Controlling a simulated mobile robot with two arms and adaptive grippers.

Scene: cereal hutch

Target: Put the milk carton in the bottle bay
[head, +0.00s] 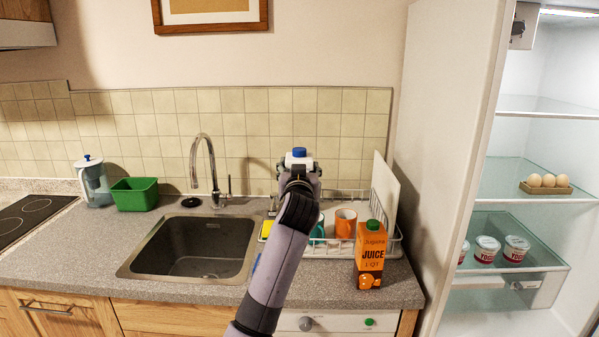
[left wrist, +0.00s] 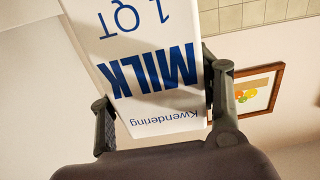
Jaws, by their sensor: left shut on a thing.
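The milk carton (head: 299,161) is white with a blue cap; only its top shows in the head view, above my left gripper (head: 299,170). In the left wrist view, the carton (left wrist: 150,72) shows blue MILK lettering and fills the space between the two fingers. My left gripper is shut on it, raised in front of the tiled wall, above the dish rack. The carton's lower part is hidden by the gripper and arm in the head view. No part is clearly recognisable as the bottle bay. My right gripper is not in view.
The open fridge on the right has glass shelves (head: 540,182) with eggs (head: 548,181) and yogurt cups (head: 516,249). An orange juice carton (head: 370,256) stands at the counter's right end. A dish rack (head: 392,250) holds mugs. The sink (head: 190,248) lies left of my arm.

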